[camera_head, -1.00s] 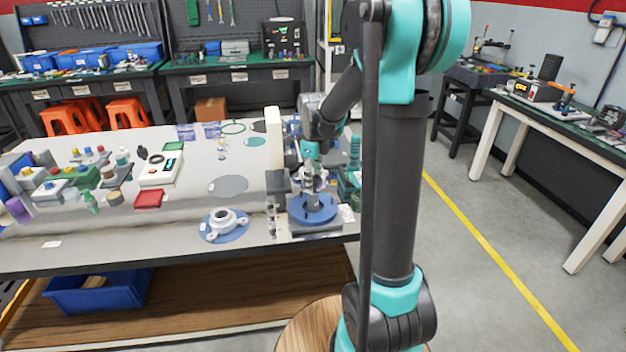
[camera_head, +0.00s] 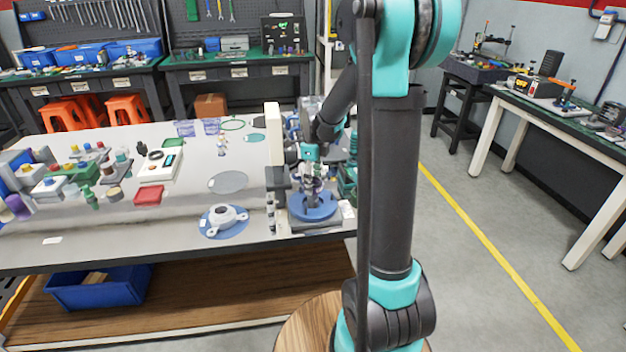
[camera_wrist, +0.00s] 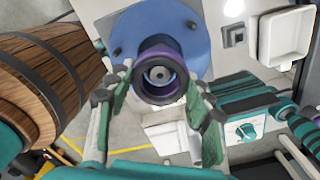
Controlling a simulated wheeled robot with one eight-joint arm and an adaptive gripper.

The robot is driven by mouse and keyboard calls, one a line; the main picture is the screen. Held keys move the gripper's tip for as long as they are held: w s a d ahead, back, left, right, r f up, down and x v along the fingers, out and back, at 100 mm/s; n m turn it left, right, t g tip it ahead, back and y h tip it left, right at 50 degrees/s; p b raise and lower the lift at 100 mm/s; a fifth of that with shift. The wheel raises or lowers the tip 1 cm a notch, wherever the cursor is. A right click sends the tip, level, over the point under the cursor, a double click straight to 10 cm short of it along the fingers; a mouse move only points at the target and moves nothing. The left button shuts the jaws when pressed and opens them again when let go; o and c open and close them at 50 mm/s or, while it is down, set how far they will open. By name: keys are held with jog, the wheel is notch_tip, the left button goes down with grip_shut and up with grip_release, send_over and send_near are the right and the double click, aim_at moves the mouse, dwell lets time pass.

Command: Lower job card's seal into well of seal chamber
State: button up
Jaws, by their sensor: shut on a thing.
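The seal chamber shows in the head view as a blue round body (camera_head: 313,208) on a grey base at the table's front right. The seal appears over the chamber's middle and hides the well. I cannot tell whether it is above the well or partly inside.
A white flanged part (camera_head: 226,218) sits on a blue disc left of the chamber. A cream upright block (camera_head: 274,135) stands just behind left. A red box (camera_head: 149,196) and several small bottles lie farther left. The table's front edge is close to the chamber.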

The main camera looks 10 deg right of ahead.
jog(key=shift+f, duration=0.65)
jog(key=shift+f, duration=0.25)
jog(key=shift+f, duration=0.9)
jog(key=shift+f, duration=0.2)
jog(key=shift+f, duration=0.4)
jog(key=shift+f, duration=0.55)
dwell(0.5)
jog(key=o, duration=1.4)
jog(key=shift+r, duration=0.1)
